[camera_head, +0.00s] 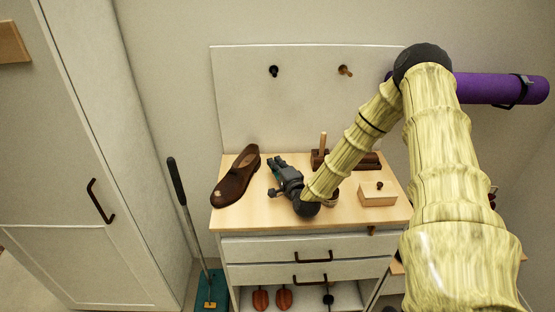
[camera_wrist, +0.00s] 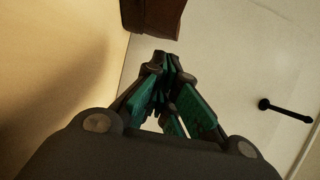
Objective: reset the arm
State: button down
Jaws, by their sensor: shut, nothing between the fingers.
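My gripper (camera_head: 280,164) is above the wooden top of the cabinet, to the right of a brown shoe (camera_head: 235,178). In the wrist view its fingers (camera_wrist: 165,62) come together at the tips with nothing between them, so it is shut and empty. Part of the brown shoe (camera_wrist: 155,14) shows beyond the fingertips, apart from them. My arm reaches in from the right and bends down to the cabinet top.
The cabinet top (camera_head: 235,215) also holds a small wooden box (camera_head: 377,194) and a dark wooden object with an upright peg (camera_head: 323,142), partly hidden by my arm. A white back panel (camera_head: 300,90) has two pegs. A purple roll (camera_head: 500,88) is at right.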

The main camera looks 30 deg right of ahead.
jog(key=shift+s+a, duration=0.1)
jog(key=shift+s, duration=1)
